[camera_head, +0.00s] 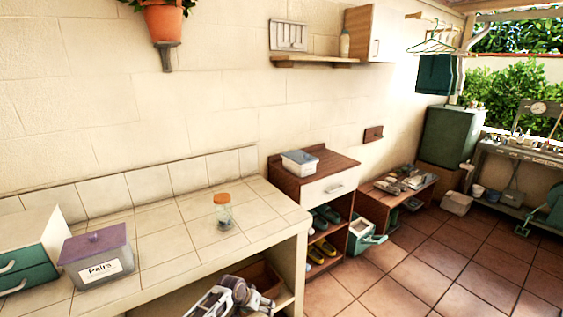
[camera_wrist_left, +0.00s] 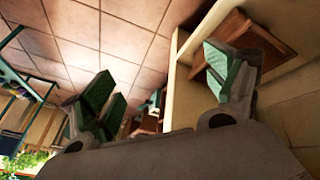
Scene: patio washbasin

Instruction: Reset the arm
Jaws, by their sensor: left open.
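My left gripper (camera_head: 226,299) shows at the bottom edge of the head view, in front of the tiled counter (camera_head: 170,250) and below its top, near the open shelf under it. Its arm is mostly out of the picture. In the left wrist view the two green-padded fingers of the left gripper (camera_wrist_left: 160,88) stand wide apart, with nothing between them. My right gripper is in neither view.
On the counter stand a glass jar (camera_head: 223,214) with an orange lid, a grey box (camera_head: 98,262) labelled "Pairs" and a teal drawer unit (camera_head: 28,262). A brown wooden box (camera_head: 262,279) sits under the counter. The tiled floor (camera_head: 420,275) at right is clear.

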